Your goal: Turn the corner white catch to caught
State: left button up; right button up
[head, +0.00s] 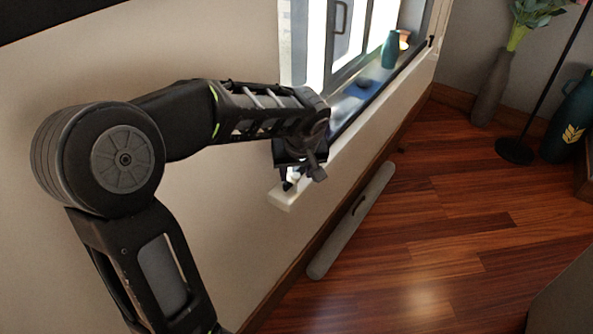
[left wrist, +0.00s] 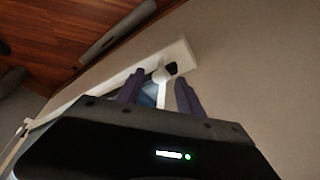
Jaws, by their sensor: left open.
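My left gripper (head: 291,184) is at the near end of the white window sill (head: 285,198), by the lower corner of the window. In the left wrist view its two purple-grey fingers (left wrist: 159,77) are apart. Between them, or just beyond, shows a small white piece (left wrist: 162,92) with a dark rounded end beside it (left wrist: 171,68); it looks like the catch. I cannot tell whether the fingers touch it, or which way it is turned. In the head view the gripper hides this spot. My right gripper is not in view.
The window frame (head: 368,57) rises behind the sill. A teal vase (head: 390,50) and a blue item (head: 362,88) stand farther along it. A long grey bar (head: 350,222) lies on the wooden floor below. A tall vase (head: 492,92) stands at the back right.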

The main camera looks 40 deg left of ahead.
pick_arm(q)
jog(key=p+v, duration=0.1)
jog(key=v, duration=0.6)
jog(key=shift+r, duration=0.25)
jog(key=shift+s+d, duration=0.1)
